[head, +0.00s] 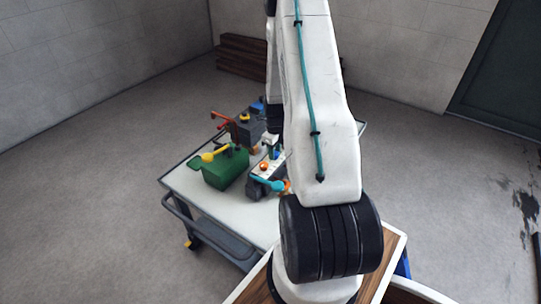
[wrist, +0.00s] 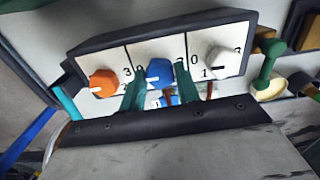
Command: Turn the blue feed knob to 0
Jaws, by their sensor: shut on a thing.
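The blue feed knob (wrist: 159,72) is the middle one of three on a white-faced panel with a dark frame (wrist: 165,33) in the wrist view. A white mark on it points left. My gripper (wrist: 160,78) has its two green fingers on either side of the knob, shut on it. The fingers cover parts of the dial, so its numbers are mostly hidden. An orange knob (wrist: 103,83) sits to the left and a white knob (wrist: 216,64) to the right, by a 0 and a 1. In the head view my arm hides part of the panel area.
A cart with a pale top (head: 190,183) carries a green box (head: 225,170), a yellow-ended lever (head: 209,157) and a teal-handled part (head: 266,183) near the panel. In the wrist view a green handle (wrist: 267,62) stands close to the panel's right end. Open floor surrounds the cart.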

